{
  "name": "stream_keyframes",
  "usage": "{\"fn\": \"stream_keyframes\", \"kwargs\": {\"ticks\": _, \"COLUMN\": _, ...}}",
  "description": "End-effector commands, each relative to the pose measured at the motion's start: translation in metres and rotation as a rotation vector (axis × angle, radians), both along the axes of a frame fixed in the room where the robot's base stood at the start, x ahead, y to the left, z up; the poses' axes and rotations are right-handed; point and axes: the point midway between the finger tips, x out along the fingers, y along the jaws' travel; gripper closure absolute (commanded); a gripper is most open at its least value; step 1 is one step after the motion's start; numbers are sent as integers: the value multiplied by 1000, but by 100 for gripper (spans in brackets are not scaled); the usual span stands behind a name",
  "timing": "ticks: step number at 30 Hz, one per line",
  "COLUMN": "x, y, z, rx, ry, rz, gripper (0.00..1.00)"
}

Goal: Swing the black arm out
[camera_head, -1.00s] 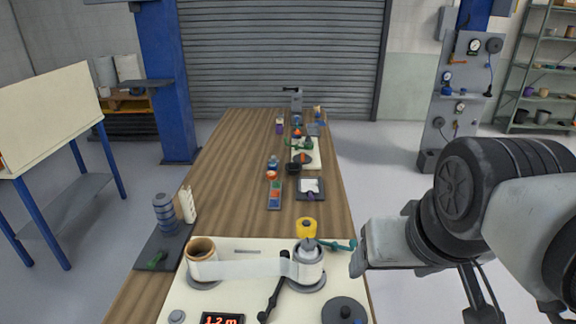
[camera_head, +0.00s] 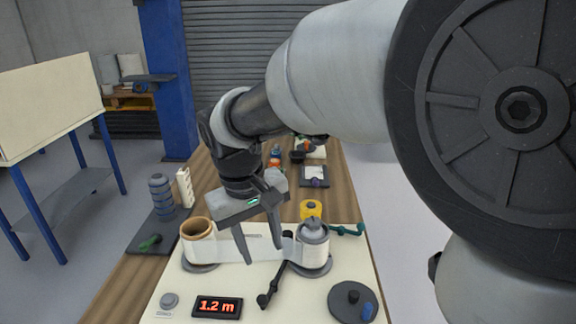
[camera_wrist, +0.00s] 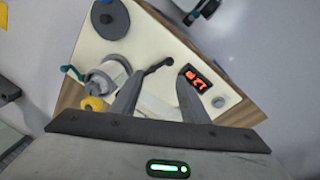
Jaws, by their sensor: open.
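The black arm (camera_head: 274,284) lies on the cream board (camera_head: 180,302), angled from the foot of the right film roller (camera_head: 313,247) towards the front. It also shows in the wrist view (camera_wrist: 157,67), just beyond the fingertips. My gripper (camera_head: 262,254) is open and empty, pointing down over the white film (camera_head: 262,246) between the rollers. Its fingers hide part of the film. The gripper is behind the black arm's knob end in the head view; contact cannot be told. The left roller (camera_head: 197,242) has a brown core.
A red "1.2 m" display (camera_head: 217,307) and a grey button (camera_head: 169,300) sit at the front left. A dark disc (camera_head: 352,301) with a blue knob is front right.

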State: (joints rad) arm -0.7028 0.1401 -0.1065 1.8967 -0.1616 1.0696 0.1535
Motion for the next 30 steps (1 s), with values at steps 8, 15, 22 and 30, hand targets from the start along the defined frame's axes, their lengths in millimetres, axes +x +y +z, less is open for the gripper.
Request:
{"fn": "stream_keyframes", "kwargs": {"ticks": 8, "x": 2, "y": 37, "z": -42, "rx": -64, "ry": 24, "rz": 67, "gripper": 59}}
{"fn": "stream_keyframes", "kwargs": {"ticks": 15, "x": 5, "y": 30, "z": -78, "rx": -66, "ry": 27, "rz": 64, "gripper": 59}}
{"fn": "stream_keyframes", "kwargs": {"ticks": 22, "x": 11, "y": 22, "z": -129, "rx": -66, "ry": 27, "rz": 64, "gripper": 59}}
{"fn": "stream_keyframes", "kwargs": {"ticks": 30, "x": 17, "y": 13, "z": -181, "rx": -65, "ry": 26, "rz": 64, "gripper": 59}}
